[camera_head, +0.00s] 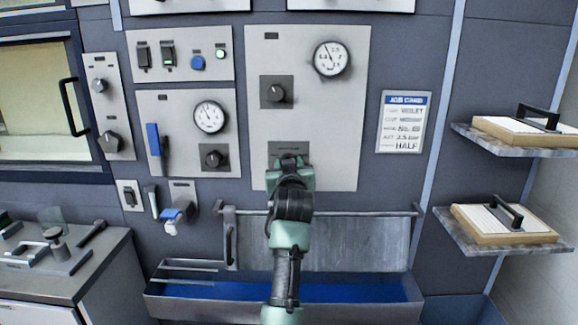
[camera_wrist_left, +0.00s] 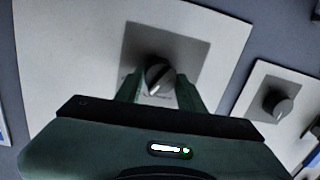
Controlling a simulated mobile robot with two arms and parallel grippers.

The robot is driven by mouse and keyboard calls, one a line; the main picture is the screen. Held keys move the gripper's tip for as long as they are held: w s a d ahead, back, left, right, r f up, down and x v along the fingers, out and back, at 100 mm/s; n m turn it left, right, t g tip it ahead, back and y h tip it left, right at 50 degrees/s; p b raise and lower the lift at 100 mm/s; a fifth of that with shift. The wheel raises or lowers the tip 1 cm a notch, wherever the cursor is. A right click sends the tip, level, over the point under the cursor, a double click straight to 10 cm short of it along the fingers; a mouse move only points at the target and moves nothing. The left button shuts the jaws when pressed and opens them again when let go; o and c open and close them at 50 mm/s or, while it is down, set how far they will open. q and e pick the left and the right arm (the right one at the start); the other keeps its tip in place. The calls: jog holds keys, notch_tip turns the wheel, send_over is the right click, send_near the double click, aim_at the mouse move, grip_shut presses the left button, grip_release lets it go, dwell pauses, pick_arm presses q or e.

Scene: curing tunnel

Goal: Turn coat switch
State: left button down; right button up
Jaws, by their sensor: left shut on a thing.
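The coat switch appears to be the dark rotary knob (camera_wrist_left: 158,75) on a grey square plate in the left wrist view. A pale mark on the knob points down and slightly left there. Its label is too blurred to read. In the head view its plate (camera_head: 276,148) shows low on the large light panel, and the knob is hidden behind my gripper. My left gripper (camera_wrist_left: 158,90) is shut on the knob, with one green finger on each side. In the head view it reaches up to the plate (camera_head: 289,161). My right gripper is not in view.
Above are another knob (camera_head: 277,92) and a gauge (camera_head: 332,60). A smaller panel at left holds a gauge (camera_head: 209,117) and a knob (camera_head: 213,158). A job card (camera_head: 404,122) hangs at right. A trough (camera_head: 285,300) and rail lie below; shelves (camera_head: 515,140) stand right.

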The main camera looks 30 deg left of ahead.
pick_arm(q)
jog(key=shift+n, duration=0.5)
jog(key=c, duration=0.9)
grip_release()
jog(key=shift+b+v, duration=0.65)
jog(key=shift+v, duration=3.3)
